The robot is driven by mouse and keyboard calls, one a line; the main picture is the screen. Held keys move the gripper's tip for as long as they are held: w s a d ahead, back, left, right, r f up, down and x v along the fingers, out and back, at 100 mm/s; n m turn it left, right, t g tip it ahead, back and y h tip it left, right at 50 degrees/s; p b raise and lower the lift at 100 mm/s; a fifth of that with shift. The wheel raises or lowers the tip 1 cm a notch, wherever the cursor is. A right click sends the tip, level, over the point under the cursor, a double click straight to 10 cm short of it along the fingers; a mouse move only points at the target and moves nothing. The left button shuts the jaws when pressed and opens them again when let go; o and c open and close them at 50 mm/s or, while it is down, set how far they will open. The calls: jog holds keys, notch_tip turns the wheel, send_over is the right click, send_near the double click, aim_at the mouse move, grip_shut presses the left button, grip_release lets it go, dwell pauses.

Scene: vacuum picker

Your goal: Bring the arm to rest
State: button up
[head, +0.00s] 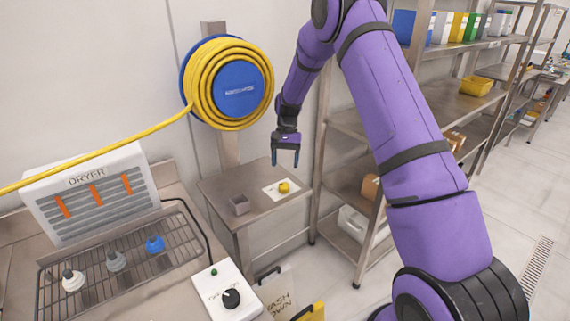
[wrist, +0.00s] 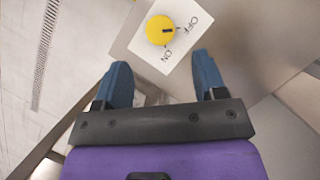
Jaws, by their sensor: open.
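My purple arm rises from the lower right and bends over at the top in the head view. My gripper (head: 286,158) hangs fingers-down above the small metal table (head: 228,184). Its two blue fingers are apart with nothing between them. The gripper also shows in the wrist view (wrist: 164,82), open and empty. Beyond its fingertips there is a white plate with a yellow knob (wrist: 160,30), marked OFF and ON. The knob's dark mark is between the two words, and I cannot tell which it points to. The same knob (head: 284,187) is on the table in the head view.
A yellow hose reel (head: 230,83) hangs on the wall left of my gripper. A dryer (head: 92,192) and rack (head: 122,262) with several suction cups are at left. Metal shelving (head: 358,125) stands close behind my arm.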

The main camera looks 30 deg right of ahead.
jog(key=s+a+r+n+t, duration=0.1)
jog(key=s+r, duration=0.4)
jog(key=r, duration=0.3)
jog(key=s+a+r+n+t+h, duration=0.1)
jog(key=s+r+t, duration=0.1)
jog(key=s+r, duration=0.5)
jog(key=s+a+r+n+t, duration=0.1)
jog(key=s+a+r, duration=0.15)
jog(key=r, duration=0.75)
jog(key=s+r+n+t, duration=0.1)
jog(key=s+r+t, duration=0.1)
jog(key=s, duration=1)
jog(key=s+r+n+t+h, duration=0.1)
jog(key=s+r+n+t, duration=0.1)
jog(key=s, duration=1.1)
jog(key=shift+a+r+n+t, duration=0.3)
jog(key=shift+r+t, duration=0.2)
jog(key=shift+r, duration=0.15)
